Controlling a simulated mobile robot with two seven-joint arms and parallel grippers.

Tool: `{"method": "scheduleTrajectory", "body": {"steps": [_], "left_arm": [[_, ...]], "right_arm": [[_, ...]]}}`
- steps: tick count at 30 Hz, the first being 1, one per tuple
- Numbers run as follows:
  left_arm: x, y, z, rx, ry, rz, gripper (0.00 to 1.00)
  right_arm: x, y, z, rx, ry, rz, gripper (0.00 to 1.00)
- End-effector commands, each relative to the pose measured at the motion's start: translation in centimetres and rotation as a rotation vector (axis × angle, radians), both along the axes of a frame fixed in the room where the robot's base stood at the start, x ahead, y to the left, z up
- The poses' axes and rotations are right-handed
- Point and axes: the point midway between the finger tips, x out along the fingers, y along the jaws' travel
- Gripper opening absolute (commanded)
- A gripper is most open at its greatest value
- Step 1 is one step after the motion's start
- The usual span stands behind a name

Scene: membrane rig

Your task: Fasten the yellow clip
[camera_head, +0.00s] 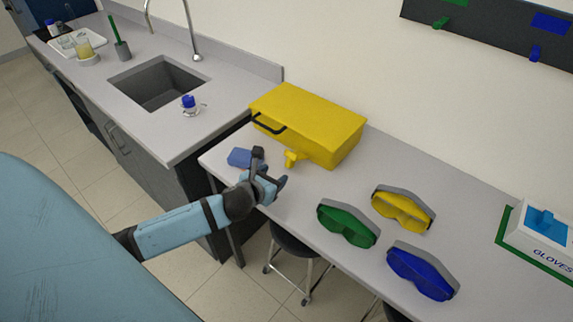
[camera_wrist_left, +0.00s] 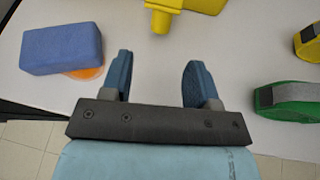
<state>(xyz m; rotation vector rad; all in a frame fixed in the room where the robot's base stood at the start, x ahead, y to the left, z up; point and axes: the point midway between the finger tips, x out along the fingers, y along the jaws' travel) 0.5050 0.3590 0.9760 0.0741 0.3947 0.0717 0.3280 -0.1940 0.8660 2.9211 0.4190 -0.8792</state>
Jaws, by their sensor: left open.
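My left gripper (camera_head: 270,169) is open and empty, just to the left of and nearer than the clip. In the left wrist view the gap between its fingers (camera_wrist_left: 156,70) shows only bare counter. My right gripper is in neither view.
A blue sponge (camera_wrist_left: 62,48) lies left of the gripper on something orange. Green (camera_head: 347,222), yellow (camera_head: 402,208) and blue goggles (camera_head: 422,270) lie to the right. A dark wall board (camera_head: 490,28) carries green and blue clips. A glove box (camera_head: 545,232) stands far right.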

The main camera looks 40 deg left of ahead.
Motion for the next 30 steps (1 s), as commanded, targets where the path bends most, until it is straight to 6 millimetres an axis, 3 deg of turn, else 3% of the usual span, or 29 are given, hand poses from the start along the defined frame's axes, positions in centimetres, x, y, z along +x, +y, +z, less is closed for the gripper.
{"method": "scheduleTrajectory", "body": {"steps": [6, 12, 25, 30], "left_arm": [[4.3, 0.4, -1.7, -0.003, 0.000, 0.002, 0.55], [6.8, 0.6, -2.8, -0.005, 0.001, 0.002, 0.55], [7.6, 0.6, -3.1, -0.003, 0.000, 0.000, 0.55], [7.6, 0.6, -3.1, -0.003, 0.000, 0.000, 0.16]], "right_arm": [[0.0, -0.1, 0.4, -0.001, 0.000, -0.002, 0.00], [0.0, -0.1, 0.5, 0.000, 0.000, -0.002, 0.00], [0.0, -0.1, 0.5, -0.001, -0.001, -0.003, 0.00], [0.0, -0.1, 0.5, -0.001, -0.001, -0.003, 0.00]]}}
